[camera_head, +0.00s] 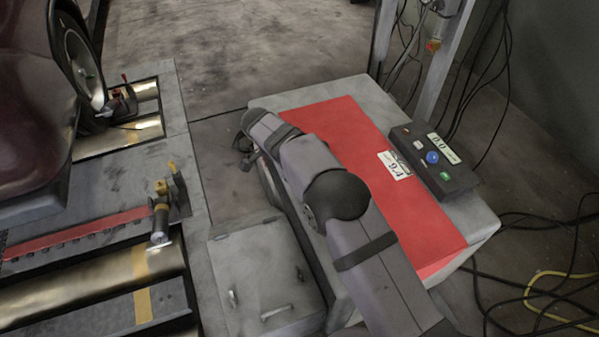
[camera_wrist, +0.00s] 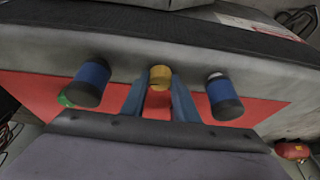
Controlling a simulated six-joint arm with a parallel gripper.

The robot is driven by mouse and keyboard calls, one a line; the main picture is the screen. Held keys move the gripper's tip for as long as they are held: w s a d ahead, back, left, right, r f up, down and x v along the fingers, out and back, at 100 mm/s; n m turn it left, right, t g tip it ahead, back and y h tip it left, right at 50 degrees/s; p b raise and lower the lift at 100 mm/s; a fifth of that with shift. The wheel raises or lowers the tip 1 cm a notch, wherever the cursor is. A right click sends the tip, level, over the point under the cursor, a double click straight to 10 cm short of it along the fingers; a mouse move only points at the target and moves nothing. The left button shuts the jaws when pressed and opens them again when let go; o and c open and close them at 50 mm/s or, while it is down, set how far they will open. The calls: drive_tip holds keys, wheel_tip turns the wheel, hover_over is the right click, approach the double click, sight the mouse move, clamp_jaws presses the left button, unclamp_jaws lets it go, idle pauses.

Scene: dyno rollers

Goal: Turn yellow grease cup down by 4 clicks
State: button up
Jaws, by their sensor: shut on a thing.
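The yellow grease cup (camera_wrist: 160,74) shows in the wrist view, at the middle, between the tips of my gripper's two blue-grey fingers. My gripper (camera_wrist: 160,83) is shut on it. Only the cup's rounded yellow end shows; the fingers hide its sides, and no click marks can be read. In the head view my gripper (camera_head: 243,148) is at the left end of the bench, mostly behind my arm, and the cup it holds cannot be made out there.
Blue cylinders with dark ends stand left (camera_wrist: 88,83) and right (camera_wrist: 223,97) of my fingers. The bench (camera_head: 472,226) has a red top panel (camera_head: 425,215) and a dark button box (camera_head: 433,160). A grey cabinet (camera_head: 262,265) stands below my arm. Rollers (camera_head: 95,285) lie left.

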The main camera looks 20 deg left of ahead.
drive_tip(key=shift+m+p, duration=0.3)
drive_tip(key=shift+m, duration=0.2)
drive_tip(key=shift+g, duration=0.3)
drive_tip(key=o, duration=1.1)
drive_tip(key=shift+c, duration=0.2)
drive_tip(key=p+v, duration=0.1)
drive_tip(key=v, duration=0.6)
drive_tip(key=shift+a+p, duration=0.15)
drive_tip(key=shift+p, duration=0.2)
drive_tip(key=shift+r, duration=0.15)
